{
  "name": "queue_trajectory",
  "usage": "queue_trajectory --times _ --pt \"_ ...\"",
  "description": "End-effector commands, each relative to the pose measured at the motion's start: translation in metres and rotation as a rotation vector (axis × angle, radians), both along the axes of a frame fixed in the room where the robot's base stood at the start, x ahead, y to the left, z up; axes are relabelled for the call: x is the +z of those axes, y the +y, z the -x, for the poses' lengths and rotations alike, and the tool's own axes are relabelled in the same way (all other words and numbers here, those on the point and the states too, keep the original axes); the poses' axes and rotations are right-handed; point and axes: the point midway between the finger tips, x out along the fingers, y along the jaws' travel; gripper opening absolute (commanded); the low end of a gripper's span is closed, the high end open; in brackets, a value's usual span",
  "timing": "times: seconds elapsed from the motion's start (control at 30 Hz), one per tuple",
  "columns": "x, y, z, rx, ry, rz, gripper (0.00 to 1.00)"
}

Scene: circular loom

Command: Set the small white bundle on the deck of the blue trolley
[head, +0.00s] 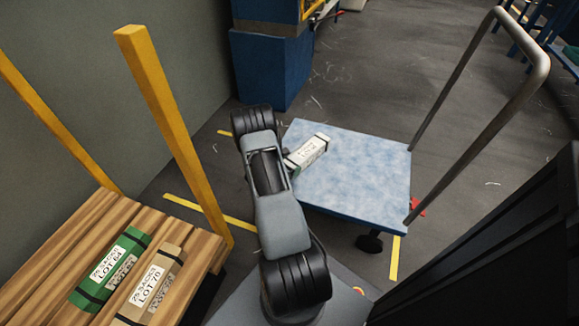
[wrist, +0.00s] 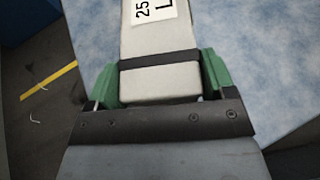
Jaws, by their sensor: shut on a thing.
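The small white bundle (head: 308,151) has a printed label and a dark strap. In the head view it is over the left part of the blue trolley's deck (head: 365,180). In the wrist view the white bundle (wrist: 160,80) sits between the green fingers of my gripper (wrist: 160,88), which is shut on its near end. The mottled blue deck (wrist: 240,60) shows behind it. I cannot tell whether the bundle touches the deck or is held just above it.
A wooden slatted pallet (head: 60,250) with yellow posts (head: 170,130) stands at the left, holding a green bundle (head: 110,268) and a tan bundle (head: 150,288). The trolley's metal handle (head: 470,70) rises at the deck's right. A blue machine base (head: 270,65) stands behind. Most of the deck is clear.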

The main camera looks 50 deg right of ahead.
Motion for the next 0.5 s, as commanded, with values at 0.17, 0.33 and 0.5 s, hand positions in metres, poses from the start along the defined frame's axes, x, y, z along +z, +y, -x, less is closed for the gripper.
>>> queue_trajectory --times 0.17,0.33,0.5 --pt "-0.0025 -0.0004 -0.0004 0.000 -0.001 0.003 0.31" --pt "-0.0022 0.0000 0.0001 0.000 0.000 0.000 0.92" --pt "-0.0021 0.0001 0.0001 0.000 0.000 0.000 1.00"
